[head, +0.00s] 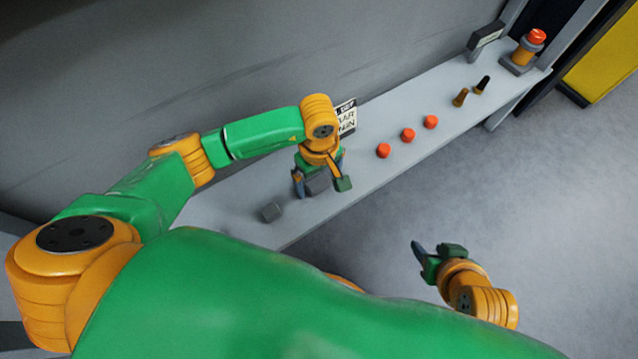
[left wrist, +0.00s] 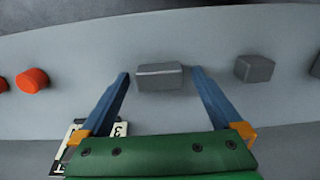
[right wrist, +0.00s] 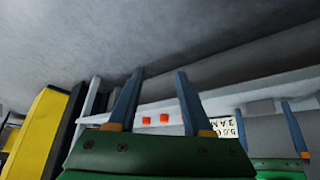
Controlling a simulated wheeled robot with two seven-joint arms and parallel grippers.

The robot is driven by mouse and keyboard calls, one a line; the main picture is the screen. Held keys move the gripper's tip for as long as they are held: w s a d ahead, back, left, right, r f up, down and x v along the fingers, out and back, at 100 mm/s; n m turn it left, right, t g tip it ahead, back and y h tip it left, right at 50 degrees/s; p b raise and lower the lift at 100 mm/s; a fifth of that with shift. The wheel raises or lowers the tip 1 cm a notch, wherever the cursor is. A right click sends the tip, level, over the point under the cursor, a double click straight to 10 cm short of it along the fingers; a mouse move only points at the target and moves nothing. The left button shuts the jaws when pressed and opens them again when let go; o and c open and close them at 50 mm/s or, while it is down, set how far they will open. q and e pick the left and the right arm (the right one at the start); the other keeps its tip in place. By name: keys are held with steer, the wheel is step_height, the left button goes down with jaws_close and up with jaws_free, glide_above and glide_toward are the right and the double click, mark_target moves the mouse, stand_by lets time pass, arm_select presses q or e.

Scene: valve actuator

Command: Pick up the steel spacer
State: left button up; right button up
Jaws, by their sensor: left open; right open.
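A grey block (head: 318,183), apparently the steel spacer, lies on the long grey shelf. In the left wrist view the block (left wrist: 160,78) lies between the fingertips, with gaps on both sides. My left gripper (head: 321,181) is open over it and partly hides it in the head view. A second grey block (head: 271,212) lies apart on the shelf, to the left; it also shows in the left wrist view (left wrist: 254,68). My right gripper (head: 434,254) is open and empty, out over the floor, away from the shelf.
Several red-orange caps (head: 408,135) stand along the shelf (head: 400,97), then a brown peg (head: 460,97), a black peg (head: 483,85) and an orange valve unit (head: 525,52). A printed sign (head: 346,117) stands behind my left gripper. A wall backs the shelf; open floor lies in front.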

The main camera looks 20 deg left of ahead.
arm_select(q)
steer(key=shift+f, duration=0.2)
jaws_close()
stand_by(0.3)
steer(key=shift+r, duration=0.1)
